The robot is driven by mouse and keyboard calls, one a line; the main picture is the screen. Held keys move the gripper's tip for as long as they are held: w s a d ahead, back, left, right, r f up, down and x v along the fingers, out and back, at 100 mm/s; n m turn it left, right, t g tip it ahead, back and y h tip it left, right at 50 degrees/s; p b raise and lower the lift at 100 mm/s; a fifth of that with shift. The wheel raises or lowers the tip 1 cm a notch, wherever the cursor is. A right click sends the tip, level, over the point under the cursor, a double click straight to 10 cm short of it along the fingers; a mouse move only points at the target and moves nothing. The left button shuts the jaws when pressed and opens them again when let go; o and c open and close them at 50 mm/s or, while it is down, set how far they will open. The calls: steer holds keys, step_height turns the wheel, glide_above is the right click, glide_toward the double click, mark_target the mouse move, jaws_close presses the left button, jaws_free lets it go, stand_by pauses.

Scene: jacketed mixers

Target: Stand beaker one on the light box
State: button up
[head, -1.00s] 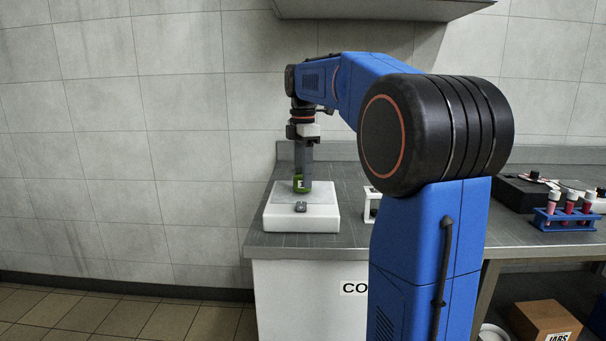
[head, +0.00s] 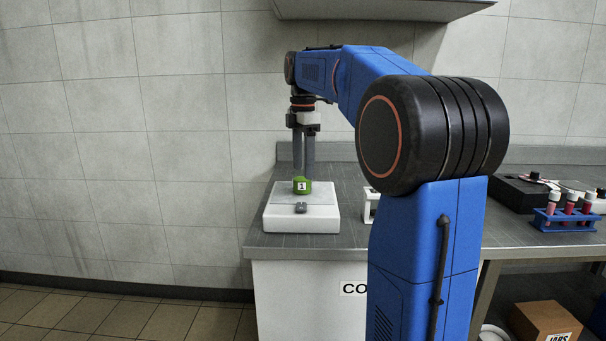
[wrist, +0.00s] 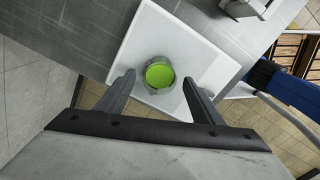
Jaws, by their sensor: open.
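Beaker one (head: 302,186), small and green with a white label reading 1, stands upright on the white light box (head: 300,222) at the left end of the bench. In the wrist view the beaker (wrist: 159,73) shows from above, with green inside, on the panel of the light box (wrist: 134,50). My gripper (head: 304,172) is above the beaker, its fingers pointing down. In the wrist view my gripper (wrist: 158,85) is open, with its two fingers apart and the beaker free between and beyond them.
A small dark object (head: 300,208) sits at the front of the light box. A white stand (head: 370,207) is just right of it, partly behind my arm. A blue rack of red tubes (head: 565,217) and a black device (head: 522,190) are at the right.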

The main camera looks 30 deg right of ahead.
step_height(320, 180, up, 9)
stand_by(0.3)
steer(key=shift+s+f, duration=0.1)
steer(key=shift+f, duration=0.05)
stand_by(0.4)
